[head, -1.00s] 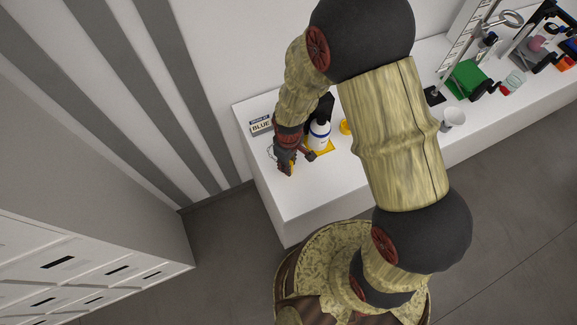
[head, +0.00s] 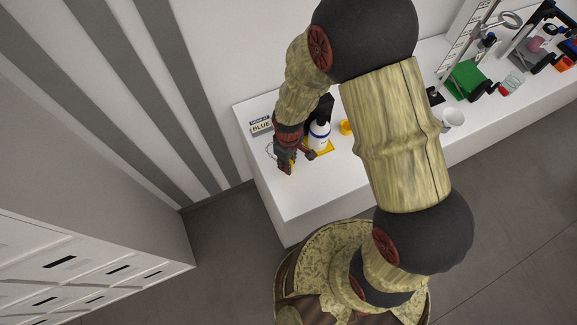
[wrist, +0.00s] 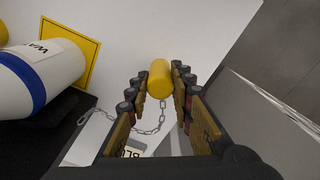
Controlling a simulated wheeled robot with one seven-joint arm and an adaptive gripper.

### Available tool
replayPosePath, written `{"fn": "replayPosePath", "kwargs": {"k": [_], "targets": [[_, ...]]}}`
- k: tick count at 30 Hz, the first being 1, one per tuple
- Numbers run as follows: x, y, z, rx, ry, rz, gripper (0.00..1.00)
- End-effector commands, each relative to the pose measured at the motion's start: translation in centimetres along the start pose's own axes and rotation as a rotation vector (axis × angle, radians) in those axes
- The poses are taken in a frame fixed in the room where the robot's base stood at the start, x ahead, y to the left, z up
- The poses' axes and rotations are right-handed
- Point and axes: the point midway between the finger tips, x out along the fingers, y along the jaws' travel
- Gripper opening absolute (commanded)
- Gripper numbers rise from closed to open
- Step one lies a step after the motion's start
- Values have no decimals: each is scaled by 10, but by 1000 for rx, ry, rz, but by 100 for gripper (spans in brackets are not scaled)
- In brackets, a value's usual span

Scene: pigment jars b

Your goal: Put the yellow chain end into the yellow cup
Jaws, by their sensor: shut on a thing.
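The yellow chain end, a small yellow cylinder (wrist: 158,76), sits between the fingers of my gripper (wrist: 158,92) in the wrist view, and my gripper is shut on it. In the head view my gripper (head: 288,165) is over the left end of the white counter, and only a bit of yellow shows at its tips. A thin metal chain (wrist: 151,130) runs from the chain end down and to the left. A yellow object that looks like the yellow cup (head: 345,127) stands right of the white bottle, partly hidden by my arm. My gripper is left of it.
A "BLUE" sign (head: 262,127) is behind. A white cup (head: 453,118) stands farther right. The counter's front left is clear.

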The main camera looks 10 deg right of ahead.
Motion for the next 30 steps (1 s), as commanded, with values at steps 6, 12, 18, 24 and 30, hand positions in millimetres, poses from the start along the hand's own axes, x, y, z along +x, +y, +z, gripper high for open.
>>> {"fn": "replayPosePath", "kwargs": {"k": [6, 12, 18, 24, 30], "targets": [[-4, 0, 0, 0, 0, 0, 0], [-5, 0, 0, 0, 0, 0, 0], [-16, 0, 0, 0, 1, 0, 0], [-27, 0, 0, 0, 0, 0, 0], [-38, 0, 0, 0, 0, 0, 0]]}}
